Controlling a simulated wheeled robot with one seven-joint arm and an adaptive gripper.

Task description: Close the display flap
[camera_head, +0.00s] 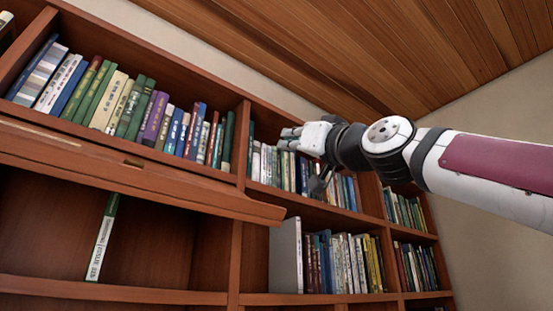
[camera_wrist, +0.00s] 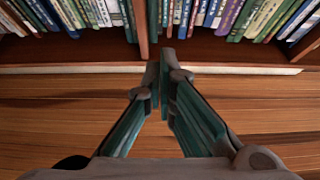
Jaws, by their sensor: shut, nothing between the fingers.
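The display flap (camera_head: 190,185) is a long reddish-brown wooden panel at the left of the head view, with a small dark fitting near its middle. It stands out from the bookcase, open, above a compartment holding a single white and green book (camera_head: 103,238). My gripper (camera_head: 288,138) is up and to the right of the flap, apart from it, in front of the upper book row. In the wrist view my gripper (camera_wrist: 167,62) has its fingertips together and empty, pointing toward the bookshelf. I cannot make out the flap in the wrist view.
The bookcase (camera_head: 237,262) has several shelves of upright books, with a divider (camera_wrist: 141,28) by my fingertips in the wrist view. A wooden plank ceiling (camera_head: 380,45) is close above my arm. A plain wall (camera_head: 490,250) is at the right. Space below the flap is clear.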

